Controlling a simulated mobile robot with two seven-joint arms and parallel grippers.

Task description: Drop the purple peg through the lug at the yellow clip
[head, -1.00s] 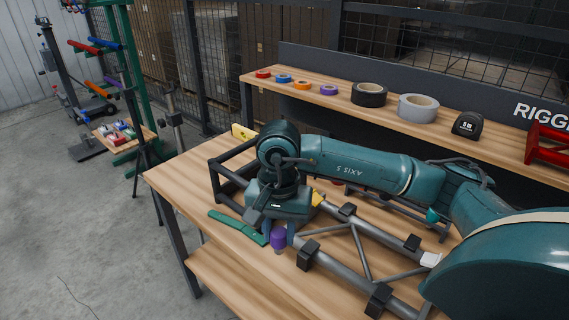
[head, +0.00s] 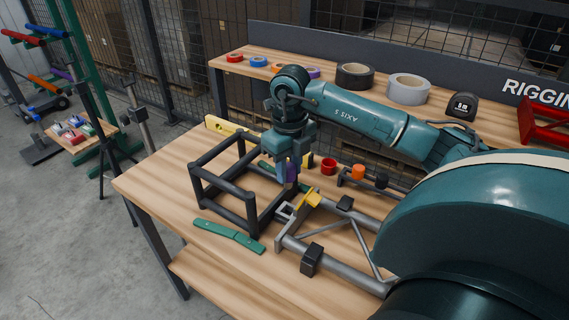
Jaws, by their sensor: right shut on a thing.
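My right gripper (head: 287,172) points down over the workbench, shut on the purple peg (head: 293,173). Only a narrow part of the peg shows between and below the fingers. The yellow clip (head: 312,198) sits on the grey tube frame, below and slightly right of the peg in the picture. A pale grey bracket, which looks like the lug (head: 287,210), is beside the clip on its left. The peg appears above and behind them, apart from both; its exact height and depth are hard to tell. My left gripper is not in view.
A black cage-like frame (head: 251,217) stands just left of the gripper. A green strap or tool (head: 229,236) lies in front. Red (head: 329,166), orange (head: 358,171) and black pieces stand behind the tubes. Tape rolls line the rear shelf.

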